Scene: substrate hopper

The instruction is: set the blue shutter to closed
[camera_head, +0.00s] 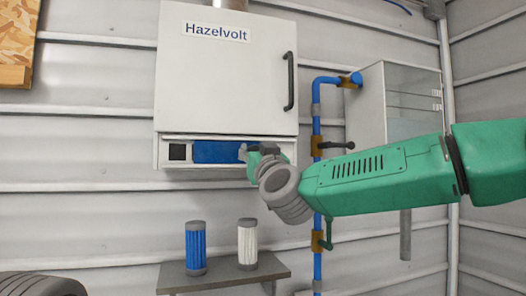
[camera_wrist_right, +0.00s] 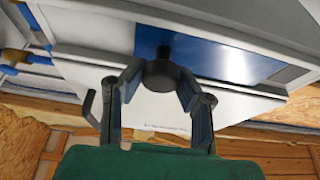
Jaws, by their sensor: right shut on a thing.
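The blue shutter (camera_head: 215,152) is a flat panel in the slot along the bottom of the white Hazelvolt hopper (camera_head: 225,75). A small dark square opening (camera_head: 177,152) shows to its left. In the wrist view the blue shutter (camera_wrist_right: 225,62) carries a dark round knob (camera_wrist_right: 161,74). My right gripper (camera_head: 250,153) is at the right part of the shutter and hides that end in the head view. In the wrist view its fingers (camera_wrist_right: 160,85) are shut around the knob. My left gripper is not in view.
A blue pipe (camera_head: 317,100) with brass fittings and a black lever (camera_head: 337,145) runs just right of the hopper. Below, a grey shelf (camera_head: 222,279) holds a blue cartridge (camera_head: 196,247) and a white cartridge (camera_head: 247,243). A grey cabinet (camera_head: 368,105) hangs behind my right arm.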

